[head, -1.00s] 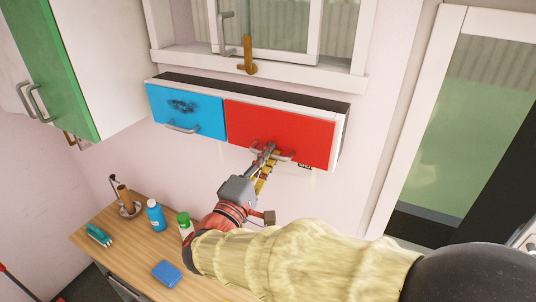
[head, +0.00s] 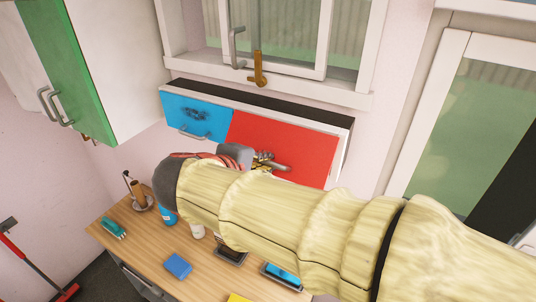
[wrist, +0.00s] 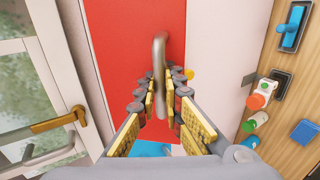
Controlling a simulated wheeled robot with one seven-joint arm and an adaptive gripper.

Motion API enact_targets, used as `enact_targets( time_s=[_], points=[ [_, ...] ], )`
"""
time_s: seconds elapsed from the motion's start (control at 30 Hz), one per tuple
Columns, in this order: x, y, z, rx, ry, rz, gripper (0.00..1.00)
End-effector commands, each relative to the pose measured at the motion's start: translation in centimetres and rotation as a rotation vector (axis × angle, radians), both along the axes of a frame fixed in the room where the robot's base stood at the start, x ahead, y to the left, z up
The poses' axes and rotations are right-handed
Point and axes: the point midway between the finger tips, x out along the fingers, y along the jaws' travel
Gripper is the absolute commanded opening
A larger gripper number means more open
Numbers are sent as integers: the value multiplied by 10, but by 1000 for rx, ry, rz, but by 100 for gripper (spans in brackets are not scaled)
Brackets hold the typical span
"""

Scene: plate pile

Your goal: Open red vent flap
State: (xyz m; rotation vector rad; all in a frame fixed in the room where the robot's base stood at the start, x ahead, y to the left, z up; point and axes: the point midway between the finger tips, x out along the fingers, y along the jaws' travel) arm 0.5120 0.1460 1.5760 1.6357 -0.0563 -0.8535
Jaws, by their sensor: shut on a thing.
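The red vent flap (head: 290,139) is the right front of the wall box, and it fills the middle of the wrist view (wrist: 125,50). Its lower left edge stands out over the blue front, so it looks slightly ajar at the bottom. Its grey metal handle (wrist: 160,68) runs between my fingers in the wrist view. My gripper (wrist: 161,93) is shut on this handle. In the head view, my gripper (head: 266,163) is at the flap's lower part, and my forearm hides some of the area below.
A blue front (head: 193,117) is left of the red flap. A window (head: 290,40) with a brown handle is above. Below, a wooden counter (head: 140,240) holds bottles, a blue sponge (head: 178,265) and other small things. A green-fronted cabinet (head: 62,65) hangs at left.

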Motion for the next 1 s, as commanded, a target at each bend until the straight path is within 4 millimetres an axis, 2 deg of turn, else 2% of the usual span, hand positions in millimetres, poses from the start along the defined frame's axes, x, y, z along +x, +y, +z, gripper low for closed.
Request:
enact_targets(
  time_s=[0.03,0.13,0.4,0.97,1.0],
  points=[
    [-1,1,7,20,25,-3,0],
    [-3,2,12,52,74,-4,0],
    [-7,4,19,45,68,-1,0],
    [-8,4,22,44,68,-3,0],
    [-8,4,21,44,68,-3,11]
  ],
)
